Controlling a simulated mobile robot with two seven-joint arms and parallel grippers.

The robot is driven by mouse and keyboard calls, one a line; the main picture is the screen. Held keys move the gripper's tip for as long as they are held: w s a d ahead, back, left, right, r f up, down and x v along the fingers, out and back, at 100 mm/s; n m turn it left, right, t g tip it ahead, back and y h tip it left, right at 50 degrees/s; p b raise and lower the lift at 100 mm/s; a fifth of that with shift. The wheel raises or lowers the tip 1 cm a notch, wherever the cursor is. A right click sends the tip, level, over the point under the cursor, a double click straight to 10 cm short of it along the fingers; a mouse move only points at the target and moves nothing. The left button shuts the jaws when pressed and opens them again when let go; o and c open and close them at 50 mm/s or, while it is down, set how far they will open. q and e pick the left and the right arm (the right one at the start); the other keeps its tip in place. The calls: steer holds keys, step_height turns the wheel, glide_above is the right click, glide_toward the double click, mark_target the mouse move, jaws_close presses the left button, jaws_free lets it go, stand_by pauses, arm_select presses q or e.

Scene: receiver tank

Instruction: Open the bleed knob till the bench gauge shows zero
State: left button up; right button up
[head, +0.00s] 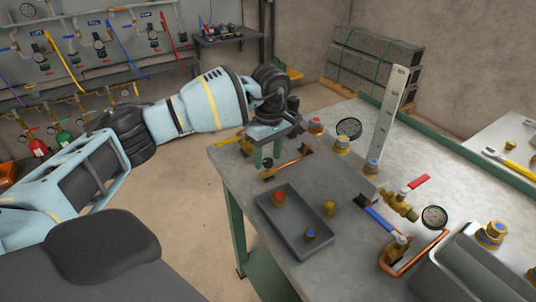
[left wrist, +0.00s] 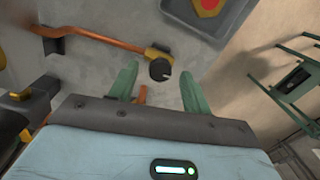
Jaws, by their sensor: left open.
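A small black knob (left wrist: 160,70) with a pale mark sits on a brass fitting at the end of a copper pipe in the left wrist view. It looks like the bleed knob, and in the head view a dark knob (head: 267,175) shows near the bench's left edge, just below my gripper. My left gripper (head: 267,161) is open, green fingers pointing down. In the wrist view its fingertips (left wrist: 160,73) lie either side of the knob, with no visible contact. Two round dark gauges, one farther back (head: 349,128) and one at right (head: 434,217), are on the bench; their readings are too small to tell.
Brass valves with red (head: 419,181) and blue (head: 380,219) levers and an upright ruler-like strip (head: 388,120) stand to the right.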

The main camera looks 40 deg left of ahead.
mark_target(269, 159)
arm_select(q)
step_height(269, 159, up, 8)
steer(key=shift+w+f, duration=0.15)
steer(key=shift+f, duration=0.1)
stand_by(0.6)
